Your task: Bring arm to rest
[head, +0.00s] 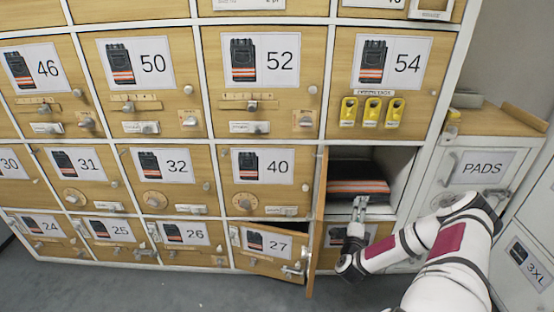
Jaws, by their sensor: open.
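My gripper (360,206) is at the front of an open locker compartment to the right of door 40. It is open. A folded dark garment with orange and pale stripes (358,186) lies inside this compartment, just behind and above my fingertips. I cannot tell whether the fingers touch it. My white arm reaches in from the lower right, with its wrist low in front of the locker wall. The compartment's wooden door (318,225) is swung open toward me and shows edge-on, left of my gripper.
Door 27 (268,249) stands partly open at lower left of my gripper. Closed numbered doors, such as door 54 (384,105) with yellow locks, fill the wall. A PADS cabinet (468,180) and a 3XL cabinet (525,258) stand at right. The grey floor (150,290) is clear at left.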

